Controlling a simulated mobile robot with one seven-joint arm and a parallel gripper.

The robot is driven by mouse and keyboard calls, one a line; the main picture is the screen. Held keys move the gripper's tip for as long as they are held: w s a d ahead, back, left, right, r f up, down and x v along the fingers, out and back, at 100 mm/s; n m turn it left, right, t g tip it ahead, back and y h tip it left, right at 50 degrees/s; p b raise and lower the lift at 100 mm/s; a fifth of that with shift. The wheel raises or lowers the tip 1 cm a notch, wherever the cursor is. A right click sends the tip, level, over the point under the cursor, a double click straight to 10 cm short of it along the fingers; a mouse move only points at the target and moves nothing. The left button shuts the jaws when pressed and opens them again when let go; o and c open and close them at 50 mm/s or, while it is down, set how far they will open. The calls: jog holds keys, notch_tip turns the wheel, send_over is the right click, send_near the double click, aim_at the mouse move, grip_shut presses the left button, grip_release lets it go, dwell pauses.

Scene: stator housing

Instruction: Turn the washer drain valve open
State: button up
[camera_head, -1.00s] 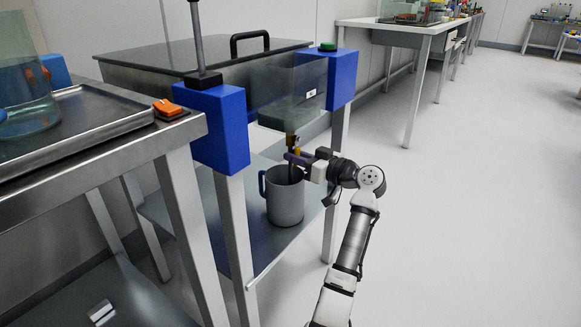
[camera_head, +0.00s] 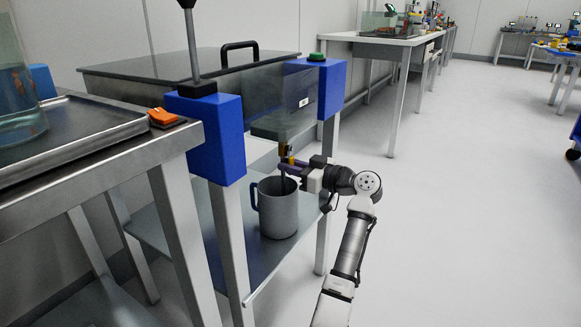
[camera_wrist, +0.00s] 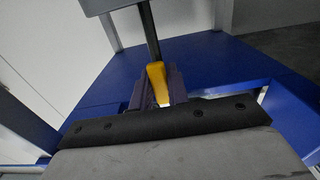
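The washer (camera_head: 185,80) is a grey lidded tank with a see-through front part, held between blue blocks. Its drain valve (camera_head: 288,152) hangs under the front part, with a yellow handle. In the wrist view the yellow handle (camera_wrist: 157,78) stands between the two purple fingers of my gripper (camera_wrist: 160,88), beside a dark vertical pipe. The fingers appear to touch it on both sides. In the head view my gripper (camera_head: 288,167) reaches in from the right at the valve, just above a grey mug (camera_head: 278,212). The handle's lower end is partly hidden by the fingers.
The mug stands on a lower shelf (camera_head: 262,262) below the valve. A green button (camera_head: 317,57) tops the right blue block.

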jog(key=o, duration=0.4)
jog(key=shift+o, duration=0.2)
jog(key=p+v, duration=0.3)
jog(key=v, duration=1)
jog(key=shift+s+d, duration=0.2)
jog(key=shift+d, duration=0.2)
